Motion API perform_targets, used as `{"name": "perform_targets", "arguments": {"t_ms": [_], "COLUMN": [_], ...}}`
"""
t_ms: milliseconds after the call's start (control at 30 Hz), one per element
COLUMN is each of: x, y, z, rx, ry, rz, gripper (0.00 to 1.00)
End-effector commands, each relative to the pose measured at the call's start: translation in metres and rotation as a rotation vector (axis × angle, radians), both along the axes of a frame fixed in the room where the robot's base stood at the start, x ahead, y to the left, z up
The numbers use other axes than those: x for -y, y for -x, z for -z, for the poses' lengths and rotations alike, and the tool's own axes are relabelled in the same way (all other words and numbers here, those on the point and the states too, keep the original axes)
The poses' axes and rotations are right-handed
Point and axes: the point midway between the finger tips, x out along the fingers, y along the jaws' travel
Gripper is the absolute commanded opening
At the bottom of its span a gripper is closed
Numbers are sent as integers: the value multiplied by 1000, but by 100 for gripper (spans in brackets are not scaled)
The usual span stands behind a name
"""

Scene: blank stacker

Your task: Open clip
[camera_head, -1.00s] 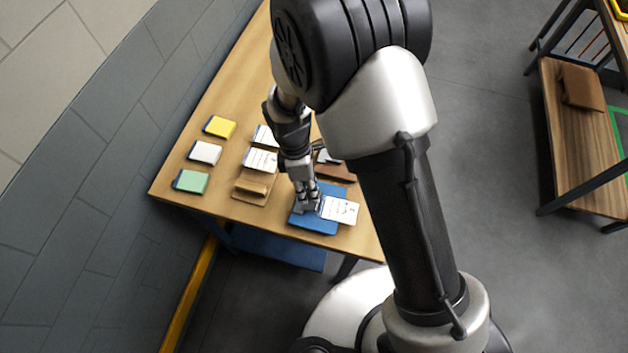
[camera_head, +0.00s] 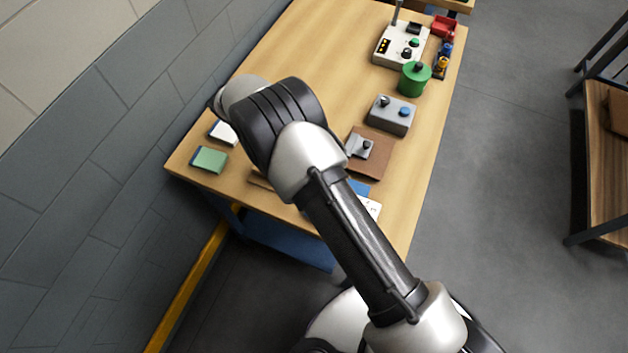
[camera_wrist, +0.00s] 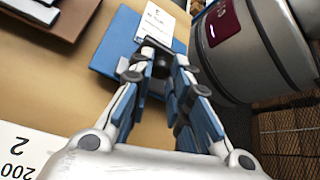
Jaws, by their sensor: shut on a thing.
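My gripper (camera_wrist: 160,58) shows in the wrist view, its white and blue fingers close together around a small dark thing (camera_wrist: 161,66). What this thing is, I cannot tell. A blue board (camera_wrist: 112,45) lies beyond the fingertips, with a white printed card (camera_wrist: 164,24) on it. The blue board also shows partly in the head view (camera_head: 357,187), mostly behind my arm, which hides the gripper there. A grey clip-like piece (camera_head: 358,148) with a black knob sits on a brown board (camera_head: 379,158). I cannot tell whether it is the clip.
A grey box with knobs (camera_head: 390,116), a green pot (camera_head: 414,79) and a white control box (camera_head: 399,47) stand along the table's right side. A large white card (camera_wrist: 18,155) is near the gripper.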

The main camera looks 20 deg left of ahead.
Motion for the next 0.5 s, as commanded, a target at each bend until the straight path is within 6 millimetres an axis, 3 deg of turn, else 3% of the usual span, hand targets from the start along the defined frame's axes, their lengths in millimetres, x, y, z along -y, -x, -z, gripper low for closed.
{"name": "perform_targets", "arguments": {"t_ms": [33, 500], "x": [-1, -3], "y": [2, 2], "z": [9, 9], "rx": [-6, -15], "ry": [19, 93], "rz": [1, 3], "gripper": [0, 0]}}
